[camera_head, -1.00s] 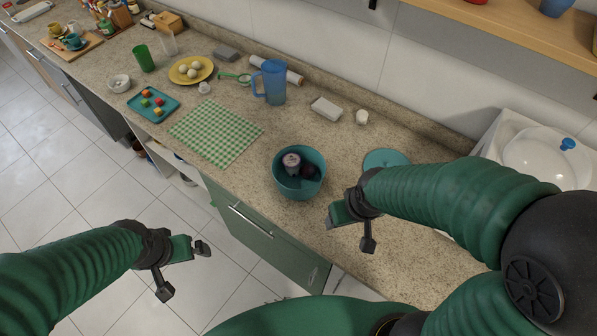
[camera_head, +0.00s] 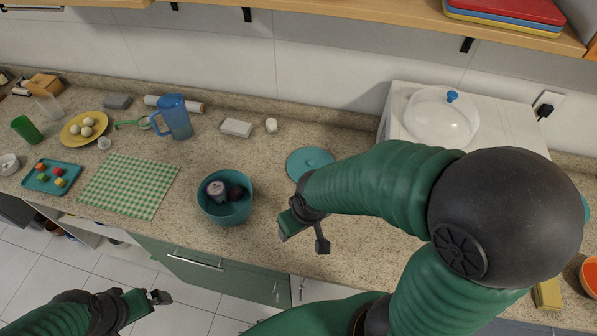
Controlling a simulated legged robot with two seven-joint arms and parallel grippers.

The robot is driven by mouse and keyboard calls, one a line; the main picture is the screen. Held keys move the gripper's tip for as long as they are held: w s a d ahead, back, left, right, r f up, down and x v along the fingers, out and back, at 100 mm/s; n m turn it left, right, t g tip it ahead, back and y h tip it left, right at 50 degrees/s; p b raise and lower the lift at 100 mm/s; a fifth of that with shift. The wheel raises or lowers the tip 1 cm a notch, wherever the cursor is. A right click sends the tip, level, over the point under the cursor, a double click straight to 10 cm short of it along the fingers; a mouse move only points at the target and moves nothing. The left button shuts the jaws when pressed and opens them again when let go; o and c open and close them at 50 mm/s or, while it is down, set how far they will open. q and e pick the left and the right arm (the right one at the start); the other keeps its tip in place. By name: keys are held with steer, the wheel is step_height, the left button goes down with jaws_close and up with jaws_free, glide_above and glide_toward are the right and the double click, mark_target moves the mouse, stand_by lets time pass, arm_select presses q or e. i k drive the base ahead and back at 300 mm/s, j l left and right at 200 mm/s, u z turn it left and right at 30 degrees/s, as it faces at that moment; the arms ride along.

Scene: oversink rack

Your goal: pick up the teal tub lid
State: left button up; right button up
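The teal tub lid (camera_head: 308,160) is a flat round disc lying on the speckled counter, right of the centre. My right arm hides part of its lower edge. My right gripper (camera_head: 303,240) is open and empty over the counter, in front of the lid and to the right of the teal tub. The teal tub (camera_head: 204,209) stands on the counter with a pale cup-like item and a dark round item inside. My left gripper (camera_head: 146,303) is open and empty, low at the left in front of the counter.
A green checked cloth (camera_head: 128,185) lies left of the tub. A blue pitcher (camera_head: 175,117), a white block (camera_head: 236,127) and a small white item (camera_head: 271,125) stand behind. A white box with a clear dome (camera_head: 440,118) is at the back right. A wooden shelf (camera_head: 350,18) runs above.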

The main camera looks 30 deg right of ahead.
mark_target(303, 159)
steer(key=z, duration=1.1)
